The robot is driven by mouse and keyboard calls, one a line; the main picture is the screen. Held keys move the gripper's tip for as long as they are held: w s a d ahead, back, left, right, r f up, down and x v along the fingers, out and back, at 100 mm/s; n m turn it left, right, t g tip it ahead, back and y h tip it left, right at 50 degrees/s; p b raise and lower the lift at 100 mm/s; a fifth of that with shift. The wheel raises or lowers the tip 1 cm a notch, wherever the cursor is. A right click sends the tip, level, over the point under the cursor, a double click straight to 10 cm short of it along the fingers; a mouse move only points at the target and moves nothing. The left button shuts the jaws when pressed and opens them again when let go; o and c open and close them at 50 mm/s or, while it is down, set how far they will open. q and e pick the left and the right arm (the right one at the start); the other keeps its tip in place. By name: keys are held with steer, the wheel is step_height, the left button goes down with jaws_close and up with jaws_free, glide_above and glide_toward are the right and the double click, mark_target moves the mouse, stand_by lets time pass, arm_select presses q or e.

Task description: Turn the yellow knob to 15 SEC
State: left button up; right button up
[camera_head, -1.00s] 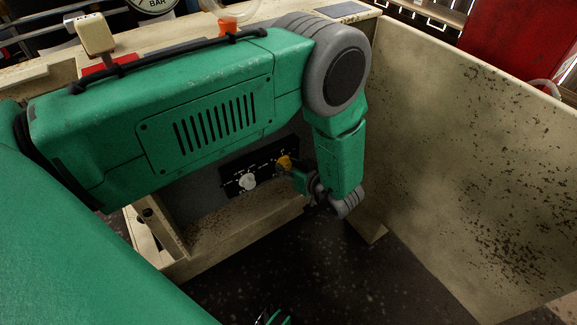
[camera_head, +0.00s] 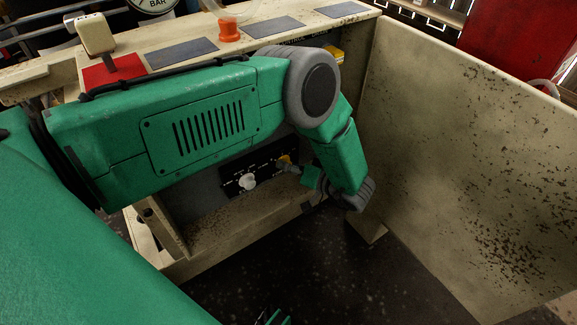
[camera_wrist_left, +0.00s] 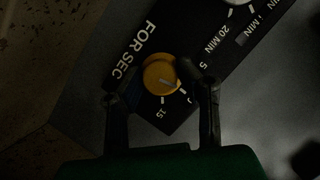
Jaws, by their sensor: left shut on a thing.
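The yellow knob (camera_wrist_left: 158,72) is on a black panel (camera_wrist_left: 135,84) in the left wrist view, marked "FOR SEC", with "5" to its right and "15" below it. In the head view the knob (camera_head: 284,161) is small and partly covered by my left gripper (camera_head: 291,167). Green tips at the bottom edge may be my right gripper (camera_head: 273,318); its jaws are unclear.
A white knob (camera_head: 247,182) sits left of the yellow one on the same panel. A tall speckled beige wall (camera_head: 470,150) stands close on the right of my arm. A red switch plate (camera_head: 113,70) and an orange part (camera_head: 228,30) are on the top ledge. Dark floor is open below.

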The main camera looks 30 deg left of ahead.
arm_select(q)
steer(key=m+y, duration=0.1)
steer(key=m, duration=0.2)
steer(key=m+g+y, duration=0.1)
steer(key=m, duration=0.1)
steer(key=shift+w+d+f+m+g+y, duration=0.1)
steer(key=shift+d+f+m+g+y, duration=0.1)
steer(key=shift+m+g+y, duration=0.15)
steer(key=m+y, duration=0.2)
steer(key=m, duration=0.3)
steer(key=shift+f, duration=0.15)
steer(key=shift+m, duration=0.35)
steer(key=o, duration=1.1)
steer(key=shift+a, duration=0.1)
